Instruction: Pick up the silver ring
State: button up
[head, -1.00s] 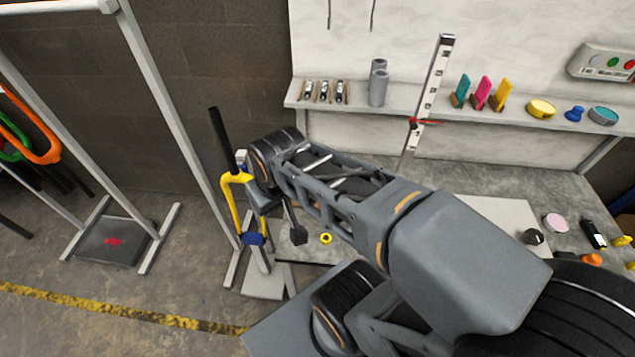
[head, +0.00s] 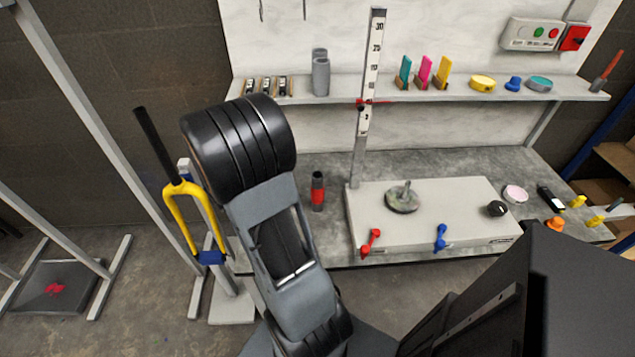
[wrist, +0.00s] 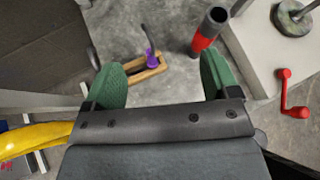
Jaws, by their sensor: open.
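I cannot make out a silver ring in either view. In the wrist view my gripper (wrist: 162,82) is open, its two green fingertips wide apart with nothing between them. Beyond the tips, a wooden block (wrist: 146,72) with a purple piece and a dark handle lies on the grey bench. A dark tube with a red band (wrist: 207,32) stands just past the right fingertip; it also shows in the head view (head: 318,190). In the head view my arm hides the gripper and part of the bench's left end.
A pale slab (head: 450,205) carries a round grey disc with a post (head: 402,198), a black knob (head: 496,208), and red (head: 370,241) and blue (head: 440,237) cranks. A graduated column (head: 370,80) rises behind. A yellow fork (head: 190,205) stands left of my arm.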

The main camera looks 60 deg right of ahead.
jog(key=s+d+f+m+g, duration=0.3)
jog(key=s+m+g, duration=0.1)
jog(key=s+m, duration=0.15)
send_near(321, 173)
jog(key=f, duration=0.1)
jog(key=shift+m+h, duration=0.35)
jog(key=shift+h, duration=0.05)
jog(key=shift+x, duration=2.85)
jog(key=shift+w+f, duration=0.1)
jog(key=shift+a, duration=0.1)
jog(key=c, duration=1.1)
jog(key=shift+o, duration=0.2)
